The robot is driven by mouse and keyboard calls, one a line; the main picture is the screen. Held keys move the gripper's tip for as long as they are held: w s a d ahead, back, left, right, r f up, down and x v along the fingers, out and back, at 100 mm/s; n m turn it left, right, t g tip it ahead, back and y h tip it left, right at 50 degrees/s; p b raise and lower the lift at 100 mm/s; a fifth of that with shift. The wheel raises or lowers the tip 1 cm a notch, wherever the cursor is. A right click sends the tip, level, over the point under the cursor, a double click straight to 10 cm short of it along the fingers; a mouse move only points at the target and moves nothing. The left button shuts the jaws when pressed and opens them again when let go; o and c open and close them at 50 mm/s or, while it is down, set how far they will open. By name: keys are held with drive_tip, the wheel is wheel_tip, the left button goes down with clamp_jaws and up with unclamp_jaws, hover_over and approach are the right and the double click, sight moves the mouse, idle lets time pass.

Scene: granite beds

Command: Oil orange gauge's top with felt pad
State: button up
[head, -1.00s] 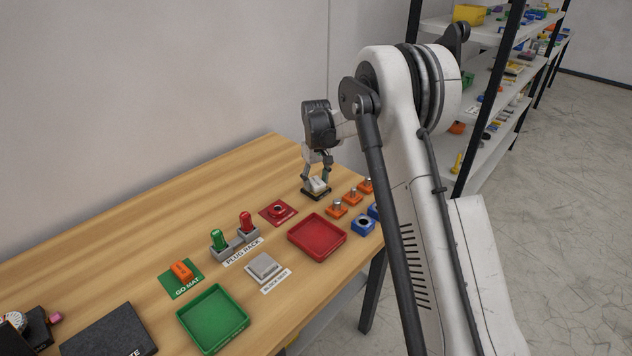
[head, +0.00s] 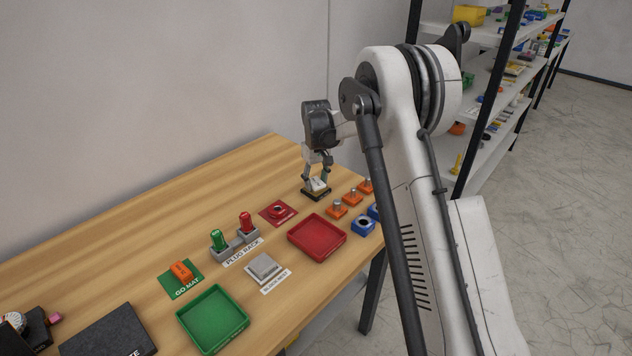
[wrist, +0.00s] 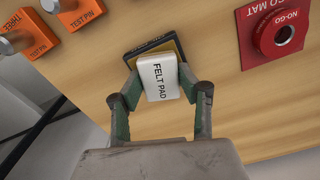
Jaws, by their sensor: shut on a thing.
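My gripper (wrist: 160,88) is shut on the white felt pad (wrist: 158,78), with one finger on each side. The pad's label reads FELT PAD. It sits over a flat black-edged tray with a yellowish inside (wrist: 171,46); I cannot tell whether it touches the tray. In the head view my gripper (head: 317,182) points down at the tray (head: 315,195) at the bench's far end. An orange block (head: 181,271), which looks like the orange gauge, lies on the green GO mat (head: 170,288), well away from my gripper.
A red ring on the NO-GO mat (head: 290,217) and orange test pins (head: 337,211) flank the tray.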

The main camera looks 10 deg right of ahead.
sight(316, 182)
idle(0.5)
drive_tip(key=shift+r+p, duration=1.05)
drive_tip(key=shift+r, duration=2.45)
